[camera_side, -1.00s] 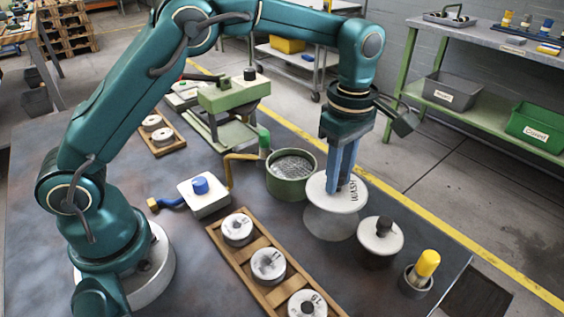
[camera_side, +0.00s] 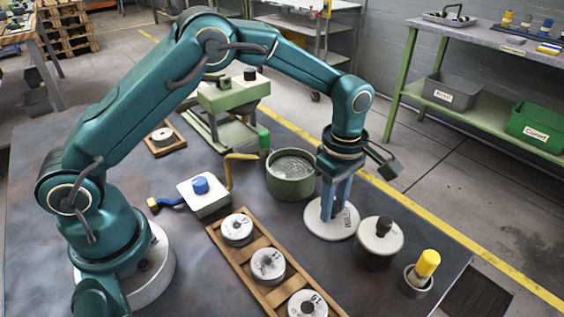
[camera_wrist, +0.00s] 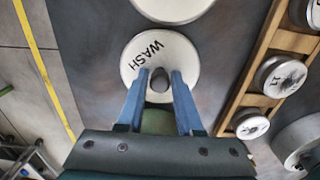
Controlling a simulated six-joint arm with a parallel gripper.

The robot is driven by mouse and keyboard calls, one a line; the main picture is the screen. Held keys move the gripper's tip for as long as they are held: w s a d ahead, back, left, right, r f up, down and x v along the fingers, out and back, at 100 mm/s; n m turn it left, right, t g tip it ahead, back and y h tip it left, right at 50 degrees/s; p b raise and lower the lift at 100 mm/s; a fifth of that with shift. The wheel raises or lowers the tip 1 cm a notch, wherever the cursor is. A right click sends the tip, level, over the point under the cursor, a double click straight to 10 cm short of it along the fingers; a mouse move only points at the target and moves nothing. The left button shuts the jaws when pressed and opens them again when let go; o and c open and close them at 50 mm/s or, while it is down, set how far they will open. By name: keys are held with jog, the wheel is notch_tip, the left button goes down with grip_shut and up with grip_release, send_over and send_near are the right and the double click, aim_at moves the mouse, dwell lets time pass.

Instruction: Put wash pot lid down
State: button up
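The wash pot lid (camera_side: 318,229), a white disc marked WASH with a dark knob, lies flat on the dark table right of the open green pot (camera_side: 290,188). It also shows in the wrist view (camera_wrist: 187,52). My gripper (camera_side: 334,216) is low over the lid, pointing down. In the wrist view its two blue fingers (camera_wrist: 159,76) stand apart on either side of the knob, with a narrow gap at each side. The open pot holds a grey grainy or mesh-like content.
A second pot with a white lid and dark knob (camera_side: 380,228) stands close to the right. A yellow-handled tool in a cup (camera_side: 426,264) is beyond it. A wooden rack (camera_side: 257,284) of round weights-like pieces lies at front left. A white box with blue knob (camera_side: 203,198) stands left.

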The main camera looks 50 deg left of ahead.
jog(key=shift+o, duration=0.8)
jog(key=s+a+r+m+t, duration=0.1)
jog(key=s+r+m, duration=0.1)
jog(key=r, duration=0.6)
jog(key=s+a+r+m, duration=0.1)
jog(key=a+r+m, duration=0.1)
jog(key=r, duration=0.7)
jog(key=s+a+f+m+t, duration=0.1)
jog(key=s+a+m+t, duration=0.1)
jog(key=s+m, duration=0.5)
jog(key=s+a+f+m+t, duration=0.1)
jog(key=s+a+m+t, duration=0.1)
jog(key=s+m, duration=0.5)
jog(key=shift+s+a+f+t, duration=0.2)
jog(key=shift+s+a+t, duration=0.1)
jog(key=shift+s+a, duration=0.4)
